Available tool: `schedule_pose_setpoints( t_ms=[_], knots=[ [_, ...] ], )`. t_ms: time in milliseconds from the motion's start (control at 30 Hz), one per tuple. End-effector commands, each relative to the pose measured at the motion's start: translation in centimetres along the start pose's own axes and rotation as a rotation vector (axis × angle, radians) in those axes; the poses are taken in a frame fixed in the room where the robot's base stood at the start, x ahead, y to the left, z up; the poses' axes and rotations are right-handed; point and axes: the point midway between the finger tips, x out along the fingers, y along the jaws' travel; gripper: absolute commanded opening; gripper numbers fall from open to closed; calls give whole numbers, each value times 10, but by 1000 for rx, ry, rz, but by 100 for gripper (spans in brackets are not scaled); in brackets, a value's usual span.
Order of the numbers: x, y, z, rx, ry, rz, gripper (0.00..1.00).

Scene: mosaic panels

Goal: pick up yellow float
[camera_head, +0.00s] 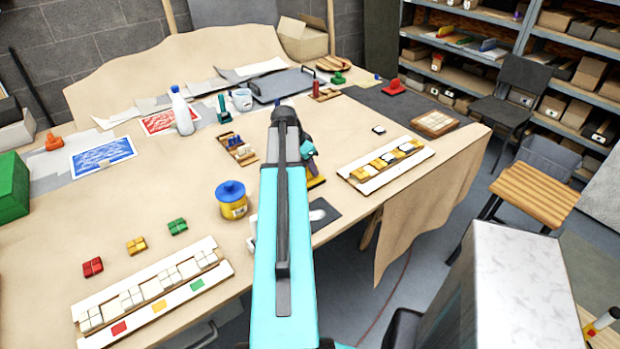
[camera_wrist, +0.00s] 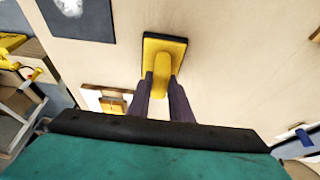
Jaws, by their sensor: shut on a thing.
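The yellow float (camera_wrist: 165,48) has a dark edge around its plate and a raised yellow handle. In the wrist view, the two dark fingers of my gripper (camera_wrist: 161,84) are shut on that handle, one on each side. In the head view only a yellow edge of the float (camera_head: 316,182) shows beside my arm, with my gripper (camera_head: 308,150) just above it. My arm hides the rest. I cannot tell whether the float touches the table or is slightly off it.
The table (camera_head: 190,265) holds a tile panel (camera_head: 150,290) at front left and another panel (camera_head: 385,158) at right. A dark sheet (camera_head: 322,215) lies near the front edge.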

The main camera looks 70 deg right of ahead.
Motion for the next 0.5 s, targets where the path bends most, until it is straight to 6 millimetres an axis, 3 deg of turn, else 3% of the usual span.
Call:
schedule_pose_setpoints(
  t_ms=[500],
  knots=[
    [-6,-1,-3,0,1,-2,0]
  ],
)
